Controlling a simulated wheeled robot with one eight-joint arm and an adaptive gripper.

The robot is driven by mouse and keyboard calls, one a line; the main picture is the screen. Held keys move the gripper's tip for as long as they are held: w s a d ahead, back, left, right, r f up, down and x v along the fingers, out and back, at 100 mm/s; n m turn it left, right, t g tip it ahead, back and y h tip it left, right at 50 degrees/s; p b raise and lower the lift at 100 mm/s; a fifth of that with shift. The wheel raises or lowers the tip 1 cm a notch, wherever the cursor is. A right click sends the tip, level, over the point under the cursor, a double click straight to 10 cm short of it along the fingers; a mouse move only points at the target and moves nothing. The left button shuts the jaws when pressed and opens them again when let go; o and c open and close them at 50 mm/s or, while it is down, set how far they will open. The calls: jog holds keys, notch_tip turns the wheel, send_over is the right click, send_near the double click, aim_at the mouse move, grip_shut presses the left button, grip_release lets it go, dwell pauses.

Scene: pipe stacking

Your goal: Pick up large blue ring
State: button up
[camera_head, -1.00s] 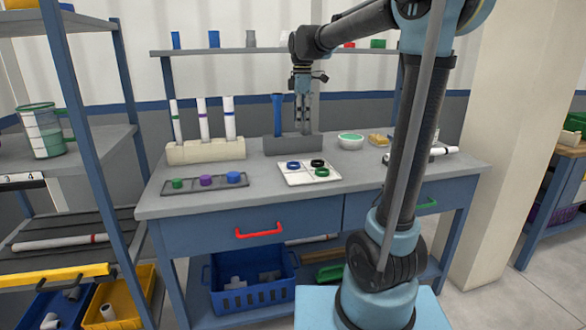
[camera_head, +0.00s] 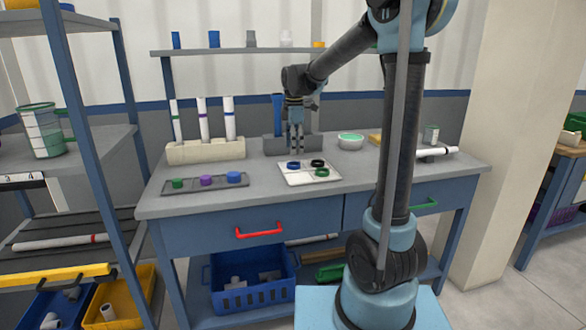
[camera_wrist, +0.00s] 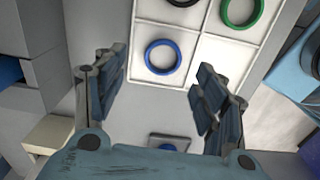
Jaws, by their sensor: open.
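The blue ring (camera_head: 293,165) lies flat in one compartment of a white divided tray (camera_head: 296,182) on the workbench. In the wrist view the blue ring (camera_wrist: 162,57) is ahead of and between the two fingers, apart from both. My gripper (camera_head: 296,150) points down above the back left of the tray. In the wrist view my gripper (camera_wrist: 162,84) is open with nothing between its fingers. No part of the ring is hidden in the wrist view.
A black ring (camera_head: 317,162) and a green ring (camera_head: 322,172) share the tray. A grey holder block (camera_head: 280,146) with a blue pipe (camera_head: 277,108) stands close behind my gripper. A dark strip (camera_head: 205,183) with several caps lies left.

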jog(key=shift+s+a+f, duration=0.1)
jog(key=shift+s+f, duration=0.05)
jog(key=shift+f, duration=1.4)
jog(key=shift+s+a+f, duration=0.1)
jog(key=shift+s+f, duration=0.05)
jog(key=shift+f, duration=1.35)
jog(key=shift+d, duration=0.1)
jog(key=c, duration=0.9)
